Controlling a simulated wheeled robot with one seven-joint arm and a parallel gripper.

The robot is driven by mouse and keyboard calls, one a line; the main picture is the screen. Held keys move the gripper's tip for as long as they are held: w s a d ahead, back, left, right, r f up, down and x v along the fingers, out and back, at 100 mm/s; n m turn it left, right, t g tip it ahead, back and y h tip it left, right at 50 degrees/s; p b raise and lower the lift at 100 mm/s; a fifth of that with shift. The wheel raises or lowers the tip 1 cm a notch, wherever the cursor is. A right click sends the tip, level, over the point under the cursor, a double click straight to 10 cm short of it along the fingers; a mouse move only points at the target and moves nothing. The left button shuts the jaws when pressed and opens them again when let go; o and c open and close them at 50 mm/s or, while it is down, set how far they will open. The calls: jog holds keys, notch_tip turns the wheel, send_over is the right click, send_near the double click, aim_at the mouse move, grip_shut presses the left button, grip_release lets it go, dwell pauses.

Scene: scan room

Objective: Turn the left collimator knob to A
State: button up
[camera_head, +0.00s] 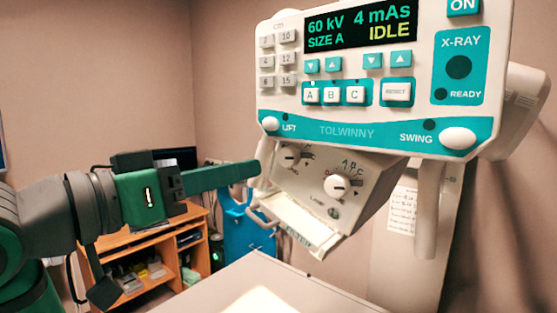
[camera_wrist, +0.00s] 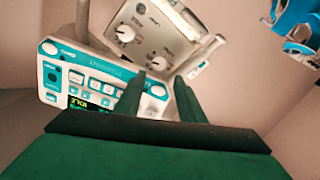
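The collimator (camera_head: 365,205) hangs below the X-ray console, with two round white knobs on its face. The left knob (camera_head: 289,155) is near its left edge, and its setting is too small to read. The right knob (camera_head: 337,186) has letters above it. In the wrist view the scene is upside down, with the left knob (camera_wrist: 159,63) just beyond and between my fingertips and the right knob (camera_wrist: 125,33) farther up and left. My gripper (camera_head: 256,171) is left of the collimator, its green fingers pointing at it. In the wrist view (camera_wrist: 158,80) the fingers are apart and empty.
The console (camera_head: 380,70) reads IDLE and SIZE A and overhangs the knobs. A white handle (camera_head: 265,170) is close to my fingertips at the collimator's left edge. A pale tabletop (camera_head: 270,285) lies below. An orange shelf unit (camera_head: 140,243) and a blue object (camera_head: 240,240) stand behind.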

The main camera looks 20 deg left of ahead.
aim_at(285, 159)
jog(key=x, duration=1)
jog(key=shift+w, duration=0.1)
jog(key=c, duration=0.8)
